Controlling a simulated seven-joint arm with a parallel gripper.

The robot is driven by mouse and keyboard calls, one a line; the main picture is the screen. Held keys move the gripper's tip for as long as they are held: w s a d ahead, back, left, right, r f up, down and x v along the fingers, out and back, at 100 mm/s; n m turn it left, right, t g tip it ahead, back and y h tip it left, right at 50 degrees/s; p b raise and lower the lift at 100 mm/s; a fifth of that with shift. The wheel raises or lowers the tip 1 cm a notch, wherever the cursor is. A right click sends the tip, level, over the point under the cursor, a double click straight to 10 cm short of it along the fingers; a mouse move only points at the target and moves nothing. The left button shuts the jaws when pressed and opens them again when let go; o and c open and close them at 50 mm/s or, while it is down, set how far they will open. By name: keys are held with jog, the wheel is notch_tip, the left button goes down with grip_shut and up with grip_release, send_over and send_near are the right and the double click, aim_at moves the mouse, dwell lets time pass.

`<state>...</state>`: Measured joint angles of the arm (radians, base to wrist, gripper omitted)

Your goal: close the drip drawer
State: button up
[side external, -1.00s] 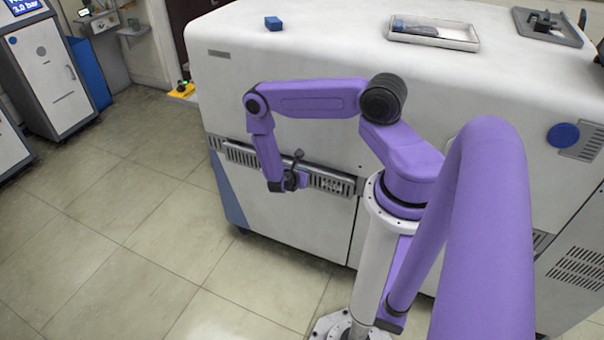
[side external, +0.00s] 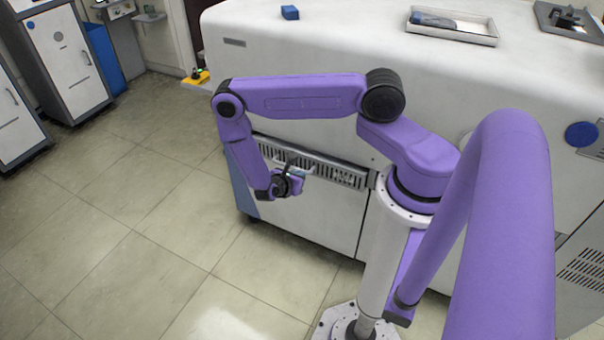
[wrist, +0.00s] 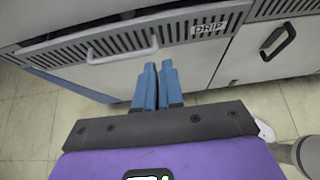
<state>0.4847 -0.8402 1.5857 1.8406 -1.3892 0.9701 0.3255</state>
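The drip drawer (wrist: 185,31) is a grey slotted front marked DRIP, low on the white machine, with a pale bar handle (wrist: 122,56). A dark gap shows along its upper edge at the left in the wrist view; I cannot tell how far out it stands. The slotted front also shows in the side view (side external: 335,173), partly hidden by my gripper. My gripper (wrist: 158,66) has blue fingers side by side, nearly touching, with nothing seen between them. They point at the drawer front, just below the handle's right end. Contact is unclear.
A dark handle (wrist: 278,42) is on the panel to the right. A blue block (side external: 290,12) and a white tray (side external: 452,37) rest on the machine top. Tiled floor (side external: 150,240) in front of the machine is clear.

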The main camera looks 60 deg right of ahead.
jog(key=o, duration=0.5)
jog(key=shift+a+r, duration=0.1)
jog(key=shift+r, duration=0.05)
jog(key=shift+c, duration=0.2)
jog(key=w+d+r+m+y, duration=0.8)
jog(key=w+r+m+y, duration=0.15)
jog(key=m, duration=0.85)
jog(key=x, duration=1.7)
jog(key=shift+s+a+f, duration=0.1)
jog(key=shift+s+a, duration=0.15)
jog(key=shift+a, duration=0.05)
grip_shut()
